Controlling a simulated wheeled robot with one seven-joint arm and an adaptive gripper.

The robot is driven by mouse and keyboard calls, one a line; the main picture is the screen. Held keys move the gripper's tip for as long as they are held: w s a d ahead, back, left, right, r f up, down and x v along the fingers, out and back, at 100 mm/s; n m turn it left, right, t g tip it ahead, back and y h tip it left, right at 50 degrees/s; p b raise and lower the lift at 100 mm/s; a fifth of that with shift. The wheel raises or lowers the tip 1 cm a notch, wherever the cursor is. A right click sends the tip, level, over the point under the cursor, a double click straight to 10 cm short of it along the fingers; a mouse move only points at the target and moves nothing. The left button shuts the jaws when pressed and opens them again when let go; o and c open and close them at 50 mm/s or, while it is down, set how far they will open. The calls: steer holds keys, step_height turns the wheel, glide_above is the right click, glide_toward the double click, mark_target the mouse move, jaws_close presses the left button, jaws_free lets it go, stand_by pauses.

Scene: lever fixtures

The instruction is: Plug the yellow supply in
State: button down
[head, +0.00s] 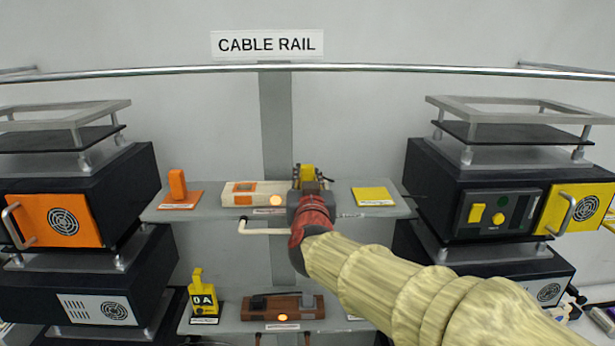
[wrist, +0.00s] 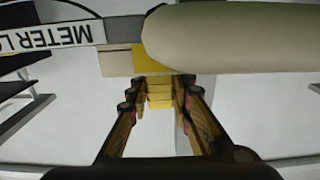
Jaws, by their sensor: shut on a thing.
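My gripper (head: 309,186) is at the upper shelf, in front of the cream meter unit (head: 238,193). It is shut on a yellow block-shaped plug (head: 307,172). In the wrist view the yellow plug (wrist: 160,98) sits between the two fingers of my gripper (wrist: 158,84). A yellow patch (wrist: 138,60) on a cream body shows just beyond the plug; I cannot tell whether they touch. The cream unit has orange markings on its left and a lit orange lamp (head: 249,200); my gripper hides its right part. A flat yellow pad (head: 373,196) lies bare to the right.
A cream crank handle (head: 262,231) juts out below the shelf edge. A thick cream bar (wrist: 235,38) crosses close in the wrist view. An orange plug (head: 177,184) stands at left.

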stand_by(0.4)
steer(key=c, duration=1.5)
jaws_free()
steer(key=s+d+f+n+g+y, duration=0.1)
steer(key=s+f+g+y, duration=0.15)
steer(key=s, duration=0.65)
steer(key=s+f+n+g+y, duration=0.1)
steer(key=s+f+n+y, duration=0.15)
steer(key=s, duration=0.65)
steer(key=s+d+f+m+g+h+b, duration=0.1)
steer(key=s+d+f+m+g+h, duration=0.2)
steer(key=s+d+f, duration=0.7)
steer(key=s+d+f+m+g+h, duration=0.1)
steer(key=s+d+f+g+h, duration=0.1)
steer(key=s+d+f+g, duration=0.55)
steer(key=s+a+f+b, duration=0.1)
steer(key=f+b, duration=1.2)
steer(key=s+a+f+t+b, duration=0.1)
steer(key=s+f+b, duration=0.1)
steer(key=f+b, duration=1.2)
steer(key=shift+a+t, duration=0.25)
steer(key=shift+t, duration=0.05)
